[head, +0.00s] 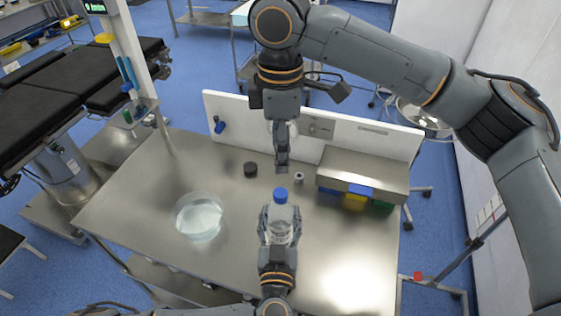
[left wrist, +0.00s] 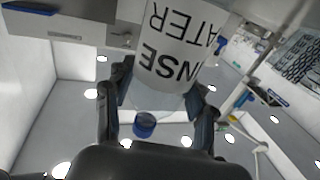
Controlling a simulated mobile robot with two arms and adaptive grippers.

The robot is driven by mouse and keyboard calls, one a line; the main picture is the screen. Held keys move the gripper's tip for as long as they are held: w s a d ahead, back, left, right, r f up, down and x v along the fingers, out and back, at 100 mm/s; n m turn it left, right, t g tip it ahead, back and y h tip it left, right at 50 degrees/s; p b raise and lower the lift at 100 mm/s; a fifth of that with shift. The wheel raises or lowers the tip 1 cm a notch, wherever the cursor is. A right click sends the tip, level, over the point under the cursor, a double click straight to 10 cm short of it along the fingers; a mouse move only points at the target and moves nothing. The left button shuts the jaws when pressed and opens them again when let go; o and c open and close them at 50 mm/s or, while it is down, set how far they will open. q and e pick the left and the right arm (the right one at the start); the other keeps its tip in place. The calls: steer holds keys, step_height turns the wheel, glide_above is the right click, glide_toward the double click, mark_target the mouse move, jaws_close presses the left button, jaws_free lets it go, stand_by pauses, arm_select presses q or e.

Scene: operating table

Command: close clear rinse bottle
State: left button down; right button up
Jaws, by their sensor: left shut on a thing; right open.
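The clear rinse bottle (head: 279,232) stands upright near the middle front of the steel table, with a blue cap (head: 281,194) at its top. I cannot tell how tight the cap is. My left gripper (head: 279,222) is shut around the bottle body from the front. In the left wrist view the bottle's white label (left wrist: 185,45) reads upside down, and the blue cap (left wrist: 145,125) shows between the fingers. My right gripper (head: 283,163) points down, open and empty, above and behind the bottle, apart from the cap.
A clear round bowl (head: 199,217) of liquid stands on the left of the table (head: 140,200). A dark round lid (head: 250,169) and a small grey cylinder (head: 299,178) lie behind the bottle. A metal shelf (head: 362,168) with coloured bins stands right. A white panel (head: 350,135) edges the back.

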steer(key=shift+r, duration=0.3)
arm_select(q)
steer(key=shift+c, duration=2)
jaws_free()
steer(key=s, duration=1.2)
steer(key=shift+a, duration=0.35)
